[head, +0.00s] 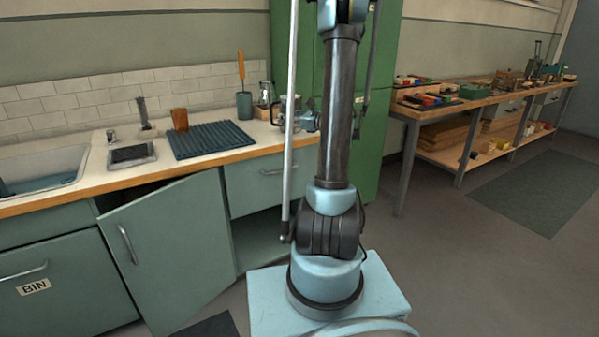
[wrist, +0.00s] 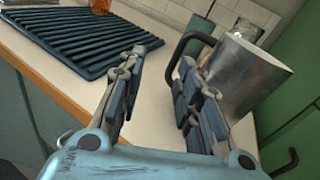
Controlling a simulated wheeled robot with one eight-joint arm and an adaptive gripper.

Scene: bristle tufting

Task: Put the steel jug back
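The steel jug (wrist: 245,75) stands upright on the worktop near its right end, a grey metal vessel with a dark handle (wrist: 178,52) on its left side in the wrist view. In the head view the jug (head: 297,104) is small and partly hidden behind a pale rod of my arm. My gripper (wrist: 160,100) is open, its two fingers well apart with only bare worktop showing between them. The right finger overlaps the handle and the jug's left side in the wrist view; I cannot tell whether it touches them.
A dark ribbed mat (head: 212,139) lies left of the jug, with an orange-brown block (head: 180,119) behind it. A dark pot with an orange-handled tool (head: 244,104) stands at the wall. A cupboard door (head: 170,250) hangs open below. A green cabinet (head: 375,150) closes off the right.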

